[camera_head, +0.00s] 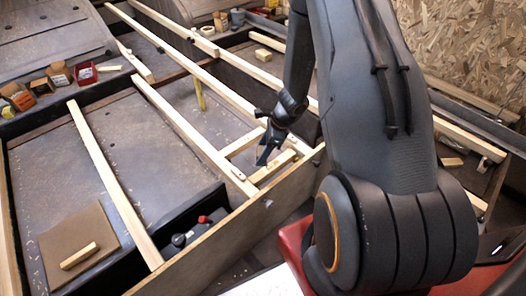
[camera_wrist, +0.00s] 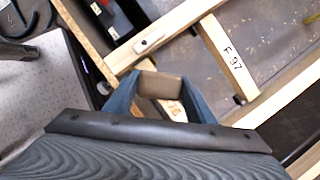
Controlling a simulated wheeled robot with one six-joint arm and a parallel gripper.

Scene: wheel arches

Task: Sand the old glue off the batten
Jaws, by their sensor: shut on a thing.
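My gripper (camera_head: 268,157) is low over the framework in the head view, above a short crosspiece (camera_head: 270,168) between two long battens. In the wrist view my gripper (camera_wrist: 162,95) has its blue fingers shut on a brown block (camera_wrist: 160,85), perhaps a sanding block. Another crosspiece marked F-97 (camera_wrist: 228,55) lies to the right. It joins a long batten (camera_wrist: 180,22). I cannot make out old glue on any batten.
A brown sheet (camera_head: 60,232) with a small wooden block (camera_head: 79,256) lies at the lower left. A long batten (camera_head: 110,185) runs beside it. A red bin (camera_head: 85,73) and several small boxes stand at the upper left. Dark and red objects (camera_head: 200,222) sit below the frame.

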